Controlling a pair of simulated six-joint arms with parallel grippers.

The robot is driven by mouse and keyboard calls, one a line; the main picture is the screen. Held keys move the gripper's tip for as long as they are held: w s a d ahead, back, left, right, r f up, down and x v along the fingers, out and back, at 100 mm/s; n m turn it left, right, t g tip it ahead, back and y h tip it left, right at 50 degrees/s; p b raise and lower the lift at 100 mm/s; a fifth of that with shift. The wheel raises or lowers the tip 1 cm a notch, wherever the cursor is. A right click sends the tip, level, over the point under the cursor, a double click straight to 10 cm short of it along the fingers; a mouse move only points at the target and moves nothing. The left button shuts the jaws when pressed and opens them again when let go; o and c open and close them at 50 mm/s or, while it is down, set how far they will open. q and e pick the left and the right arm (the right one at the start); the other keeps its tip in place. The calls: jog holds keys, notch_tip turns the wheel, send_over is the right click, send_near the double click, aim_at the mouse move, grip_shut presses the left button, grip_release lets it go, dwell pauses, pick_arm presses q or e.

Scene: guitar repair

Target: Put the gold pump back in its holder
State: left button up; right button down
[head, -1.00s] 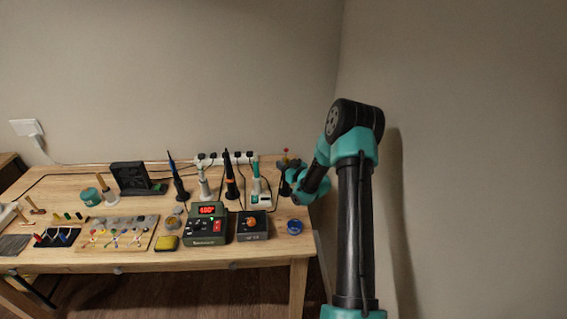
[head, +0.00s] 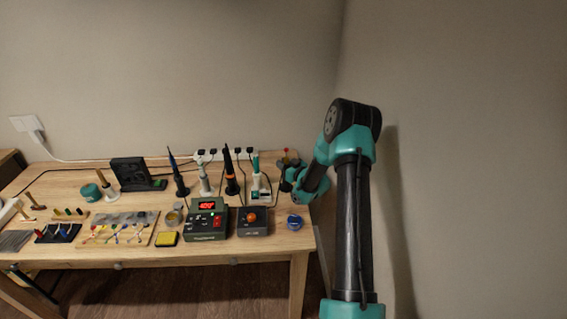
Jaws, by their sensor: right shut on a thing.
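My right gripper (head: 287,176) is at the back right corner of the table and shows small and dark. A thin upright piece with a red knob, which looks like the top of the gold pump (head: 286,154), stands up just behind and above it. The gripper is shut on it; the fingers and the pump's lower part are mostly hidden by the gripper and wrist. I cannot make out the pump's holder or whether the pump touches one. My left gripper is not in view.
Just left of the gripper, several upright tools in stands include a teal and white one (head: 255,178) and a black and orange one (head: 231,172). In front are a green control box (head: 206,222), a dark box (head: 252,224) and a blue round tin (head: 294,222).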

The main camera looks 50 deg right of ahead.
jog(key=shift+c, duration=1.2)
grip_release()
notch_tip(320, 180, up, 11)
dwell(1.5)
dwell(0.3)
